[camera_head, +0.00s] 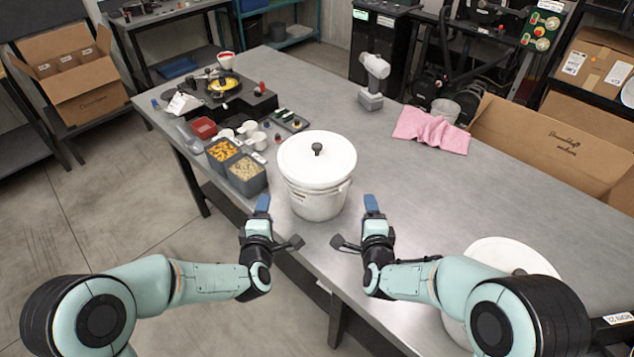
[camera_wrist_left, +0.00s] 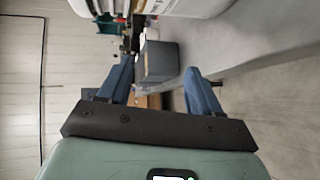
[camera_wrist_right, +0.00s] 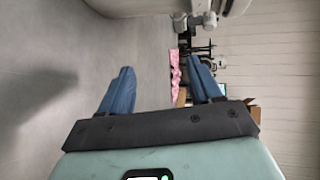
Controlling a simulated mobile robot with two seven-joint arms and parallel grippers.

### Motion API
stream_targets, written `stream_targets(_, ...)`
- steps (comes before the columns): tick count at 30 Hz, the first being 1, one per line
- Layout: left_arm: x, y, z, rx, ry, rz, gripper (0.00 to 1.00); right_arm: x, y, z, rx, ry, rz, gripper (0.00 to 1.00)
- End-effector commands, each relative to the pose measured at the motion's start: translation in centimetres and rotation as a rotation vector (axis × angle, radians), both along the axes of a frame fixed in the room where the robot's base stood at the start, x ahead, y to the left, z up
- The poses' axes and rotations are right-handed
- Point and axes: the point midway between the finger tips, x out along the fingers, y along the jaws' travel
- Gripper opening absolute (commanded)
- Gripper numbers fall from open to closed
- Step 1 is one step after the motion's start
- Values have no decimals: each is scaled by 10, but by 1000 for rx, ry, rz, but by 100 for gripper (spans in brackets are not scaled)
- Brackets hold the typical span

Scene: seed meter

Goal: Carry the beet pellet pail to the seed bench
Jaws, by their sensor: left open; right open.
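A white lidded pail (camera_head: 318,198) with a black knob stands upright on the grey metal bench (camera_head: 420,210), near its front edge. Its lower side also shows at the top of the left wrist view (camera_wrist_left: 205,6) and of the right wrist view (camera_wrist_right: 140,6). My left gripper (camera_head: 263,204) is open and empty, in front of the pail and to its left. My right gripper (camera_head: 371,204) is open and empty, in front and to its right. Neither appears to touch the pail. A second white round pail (camera_head: 515,257) is partly hidden behind my right arm. I see no label on either.
Grey bins of yellow (camera_head: 223,150) and pale (camera_head: 247,175) grains stand left of the pail. Cups, a red bowl (camera_head: 204,128) and a black device (camera_head: 225,95) lie beyond. A handheld grey tool (camera_head: 373,80) and pink cloth (camera_head: 432,130) are farther back. The bench's middle right is clear.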

Motion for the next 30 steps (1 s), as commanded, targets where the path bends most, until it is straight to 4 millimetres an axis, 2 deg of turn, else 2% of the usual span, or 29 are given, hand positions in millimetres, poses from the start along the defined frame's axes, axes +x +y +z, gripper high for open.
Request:
stream_targets(18,112,0,-29,1,0,1,64,112,0,-30,-3,1,1,64)
stream_targets(22,126,0,-33,1,1,0,64,126,0,-33,-2,1,0,64)
stream_targets(24,125,-9,-32,-1,0,-3,64,125,10,-33,-1,2,4,64)
stream_targets(30,125,-15,-32,1,0,0,64,125,15,-32,-1,1,1,64)
